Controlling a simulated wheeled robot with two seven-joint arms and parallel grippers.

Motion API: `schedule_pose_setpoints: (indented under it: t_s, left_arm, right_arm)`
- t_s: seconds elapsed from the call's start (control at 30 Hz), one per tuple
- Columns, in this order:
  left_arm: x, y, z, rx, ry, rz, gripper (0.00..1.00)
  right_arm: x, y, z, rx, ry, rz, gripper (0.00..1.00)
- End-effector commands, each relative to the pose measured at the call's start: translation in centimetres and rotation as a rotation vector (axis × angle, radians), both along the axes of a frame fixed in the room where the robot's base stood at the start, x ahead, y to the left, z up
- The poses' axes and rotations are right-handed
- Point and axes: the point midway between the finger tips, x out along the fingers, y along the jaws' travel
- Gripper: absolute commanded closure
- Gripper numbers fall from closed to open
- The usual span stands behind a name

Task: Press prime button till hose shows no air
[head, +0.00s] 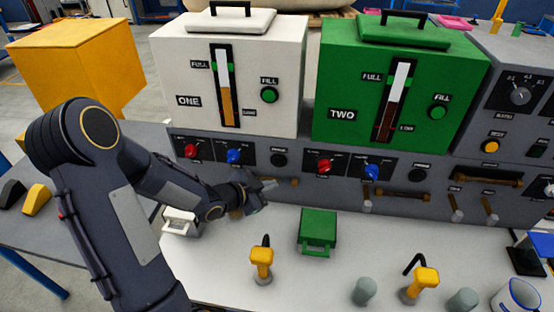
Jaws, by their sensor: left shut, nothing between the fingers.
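My left gripper (268,186) reaches in from the left and is shut with nothing in it. It is in front of the grey panel (330,192), just below a dark round button (280,160) under the white tank marked ONE (180,65). A matching dark button (418,175) is under the green tank marked TWO (340,50). The small labels by the buttons are too small to read surely. A short brownish hose (290,181) runs behind my gripper and is partly hidden; any air in it cannot be made out. Another hose (400,194) is to the right. My right gripper is not in view.
Red (191,151) and blue (234,157) knobs sit left of the button. On the white worktop are a green box (318,230), yellow-topped dispensers (262,260) (424,281), grey cylinders (364,291) and a white mug (515,298). My left arm covers the left side.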

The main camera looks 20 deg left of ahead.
Motion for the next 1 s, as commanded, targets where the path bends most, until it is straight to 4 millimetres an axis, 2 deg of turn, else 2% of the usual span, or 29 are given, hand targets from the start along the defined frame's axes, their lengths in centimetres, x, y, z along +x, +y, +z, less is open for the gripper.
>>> schedule_pose_setpoints:
  t_s: [0.2,0.43,0.63,1.0]
  left_arm:
    - [-1.1,-0.4,0.1,0.418,-0.104,-0.175,1.00]
    - [-2.1,-0.6,0.0,0.736,-0.176,-0.340,1.00]
    - [-2.5,-0.8,-0.1,0.850,-0.202,-0.407,1.00]
    - [-2.4,-0.7,0.0,0.861,-0.206,-0.413,1.00]
  right_arm:
    - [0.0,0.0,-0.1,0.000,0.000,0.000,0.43]
    - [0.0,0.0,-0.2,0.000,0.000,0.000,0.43]
    - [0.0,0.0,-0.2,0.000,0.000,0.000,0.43]
    - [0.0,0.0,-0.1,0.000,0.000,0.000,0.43]
